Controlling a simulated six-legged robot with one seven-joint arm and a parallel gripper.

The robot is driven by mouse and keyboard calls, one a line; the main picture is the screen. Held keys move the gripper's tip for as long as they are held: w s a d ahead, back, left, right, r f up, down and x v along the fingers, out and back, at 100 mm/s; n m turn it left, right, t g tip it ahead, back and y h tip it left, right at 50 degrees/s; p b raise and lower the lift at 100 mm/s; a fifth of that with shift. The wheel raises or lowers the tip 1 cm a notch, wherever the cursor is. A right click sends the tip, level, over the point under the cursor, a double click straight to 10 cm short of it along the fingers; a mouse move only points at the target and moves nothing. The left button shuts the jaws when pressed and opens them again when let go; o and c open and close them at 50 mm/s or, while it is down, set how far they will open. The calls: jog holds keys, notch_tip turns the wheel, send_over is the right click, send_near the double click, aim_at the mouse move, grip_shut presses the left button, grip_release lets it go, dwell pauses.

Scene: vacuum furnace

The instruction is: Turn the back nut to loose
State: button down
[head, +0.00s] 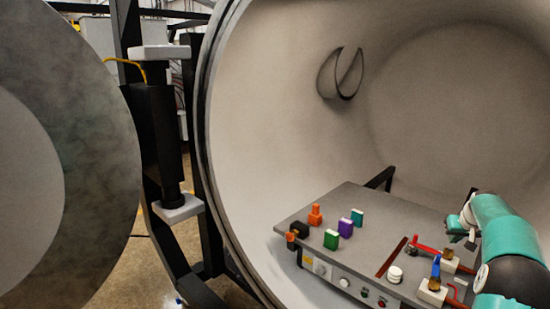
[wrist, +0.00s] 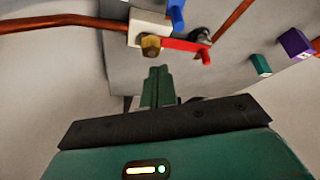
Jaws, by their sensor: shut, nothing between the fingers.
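The back nut (head: 448,253) is a small brass nut on a white block, with a red lever (head: 430,248) reaching left from it. In the wrist view the back nut (wrist: 151,46) sits on the near side of its white block (wrist: 148,25). My gripper (head: 460,233) is behind the block in the head view, partly hidden by my arm. In the wrist view the fingers of my gripper (wrist: 158,72) are together and empty, pointing toward the nut with a small gap visible. A second brass nut (head: 434,284) with a blue lever (head: 436,267) is nearer the front.
The grey bench (head: 345,205) stands inside the round pale chamber (head: 290,130). Green (head: 331,239), purple (head: 346,228) and orange (head: 315,215) pieces stand on its left part. A white knob (head: 394,274) is near the front edge. Copper pipes (wrist: 60,21) meet the white block.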

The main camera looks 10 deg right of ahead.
aim_at(445, 258)
notch_tip(445, 258, down, 7)
jog(key=shift+d+r, duration=0.1)
jog(key=shift+r, duration=0.05)
jog(key=shift+w, duration=0.15)
jog(key=shift+w+d, duration=0.2)
jog(key=shift+d, duration=0.05)
dwell(0.8)
